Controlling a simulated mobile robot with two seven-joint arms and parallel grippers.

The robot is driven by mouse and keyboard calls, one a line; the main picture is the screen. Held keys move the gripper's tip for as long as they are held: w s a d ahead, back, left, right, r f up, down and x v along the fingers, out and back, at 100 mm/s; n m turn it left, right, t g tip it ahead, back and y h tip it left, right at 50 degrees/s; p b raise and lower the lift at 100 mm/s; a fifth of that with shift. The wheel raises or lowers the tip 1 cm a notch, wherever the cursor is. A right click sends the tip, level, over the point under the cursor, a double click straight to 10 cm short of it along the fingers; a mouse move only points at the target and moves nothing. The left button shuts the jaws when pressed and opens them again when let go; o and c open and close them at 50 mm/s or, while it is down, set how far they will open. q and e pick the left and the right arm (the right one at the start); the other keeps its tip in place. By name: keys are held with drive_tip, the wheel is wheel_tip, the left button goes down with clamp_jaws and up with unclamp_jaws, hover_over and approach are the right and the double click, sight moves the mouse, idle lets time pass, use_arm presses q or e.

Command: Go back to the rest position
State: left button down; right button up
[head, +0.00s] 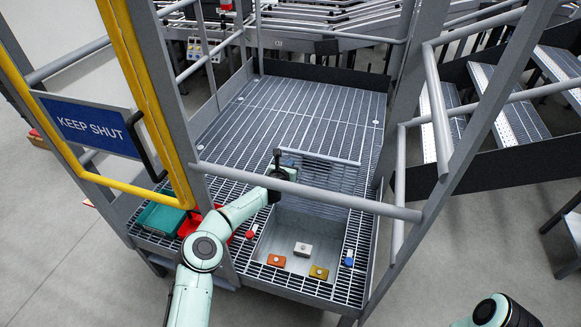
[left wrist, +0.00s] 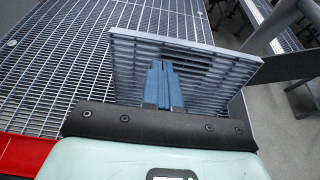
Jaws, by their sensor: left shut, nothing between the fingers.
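My left arm reaches in over the rail, and my left gripper (head: 288,161) hangs at the far side of the opening in the catwalk. In the left wrist view its blue fingers (left wrist: 163,84) are together with nothing between them. Beyond them stands a tilted grating panel (left wrist: 215,68); I cannot tell whether the fingers touch it. In the head view this raised panel (head: 335,176) is at the back of the opening, partly behind the rail. My right gripper is out of view; only part of my right arm shows at the bottom right.
The recessed pit (head: 300,230) holds orange, white and yellow blocks. A red knob (head: 250,234) and blue knob (head: 348,261) flank it. Green (head: 158,218) and red bins stand left. A grey rail (head: 330,196), posts and a yellow-framed "KEEP SHUT" gate (head: 90,126) surround the arm.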

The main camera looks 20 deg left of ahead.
use_arm(q)
drive_tip(key=shift+s+r, duration=0.1)
drive_tip(key=shift+s, duration=0.25)
drive_tip(key=s+d+f+m+g+h, duration=0.3)
drive_tip(key=s+d+f+m, duration=0.6)
drive_tip(key=d+f+m, duration=0.15)
drive_tip(key=s+d+f+m+g, duration=0.1)
drive_tip(key=s+f+m+g, duration=0.1)
drive_tip(key=s+f+m, duration=0.35)
drive_tip(key=s+d+f+m+g, duration=0.1)
drive_tip(key=s+f+m+g, duration=0.15)
drive_tip(key=s+f, duration=0.6)
drive_tip(key=s+a+m+g, duration=0.1)
drive_tip(key=s+m+g, duration=0.2)
drive_tip(key=s, duration=1.5)
drive_tip(key=s+a+m+g, duration=0.2)
drive_tip(key=s+m+g, duration=0.2)
drive_tip(key=s+m, duration=0.6)
drive_tip(key=s, duration=0.8)
drive_tip(key=shift+s+a+f, duration=0.2)
drive_tip(key=shift+s+a, duration=0.05)
drive_tip(key=shift+s, duration=0.1)
drive_tip(key=shift+d, duration=0.15)
